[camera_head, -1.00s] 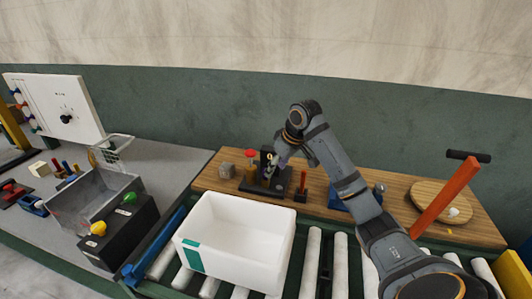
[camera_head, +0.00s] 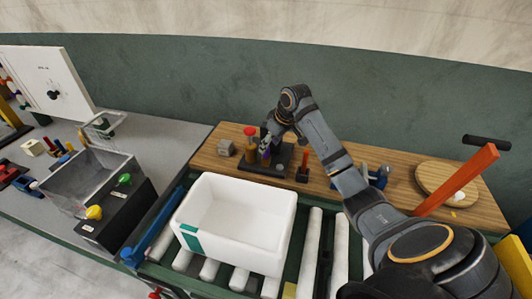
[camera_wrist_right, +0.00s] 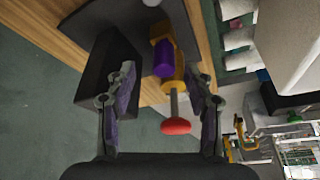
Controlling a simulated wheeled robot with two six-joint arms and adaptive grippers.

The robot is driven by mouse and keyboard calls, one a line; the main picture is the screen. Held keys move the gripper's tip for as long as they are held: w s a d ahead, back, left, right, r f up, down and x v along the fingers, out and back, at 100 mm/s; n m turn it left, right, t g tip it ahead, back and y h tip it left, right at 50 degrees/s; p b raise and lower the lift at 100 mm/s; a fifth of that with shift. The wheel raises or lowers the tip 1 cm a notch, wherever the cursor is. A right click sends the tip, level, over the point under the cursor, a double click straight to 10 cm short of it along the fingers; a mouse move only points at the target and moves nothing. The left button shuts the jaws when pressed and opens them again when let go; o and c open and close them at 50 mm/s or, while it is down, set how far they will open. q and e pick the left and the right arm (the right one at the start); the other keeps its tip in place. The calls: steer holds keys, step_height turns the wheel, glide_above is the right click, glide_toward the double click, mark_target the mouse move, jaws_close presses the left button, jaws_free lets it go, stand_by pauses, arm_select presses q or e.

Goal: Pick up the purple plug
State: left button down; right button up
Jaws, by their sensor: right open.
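The purple plug (camera_wrist_right: 164,58) shows in the right wrist view, in front of a yellow-orange part of a small press. My right gripper (camera_wrist_right: 166,84) is open, with one finger on each side of the plug's line and the plug a little beyond the fingertips. No contact shows. In the head view my right gripper (camera_head: 270,138) is over the press's dark base (camera_head: 262,169), and the plug is small and hard to make out. My left gripper is out of view.
A red knob (camera_wrist_right: 176,127) on a grey rod stands between the fingers in the wrist view. A dark block (camera_wrist_right: 108,75) is beside the left finger. A white bin (camera_head: 240,215) sits on rollers in front. A grey cube (camera_head: 226,147) lies left of the press.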

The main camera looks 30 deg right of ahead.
mark_target(266, 156)
steer(key=x, duration=0.4)
steer(key=shift+a+p, duration=0.3)
steer(key=shift+p, duration=0.05)
steer(key=shift+c, duration=1.4)
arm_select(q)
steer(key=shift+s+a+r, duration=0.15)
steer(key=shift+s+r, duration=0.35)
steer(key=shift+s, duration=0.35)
arm_select(e)
jaws_close()
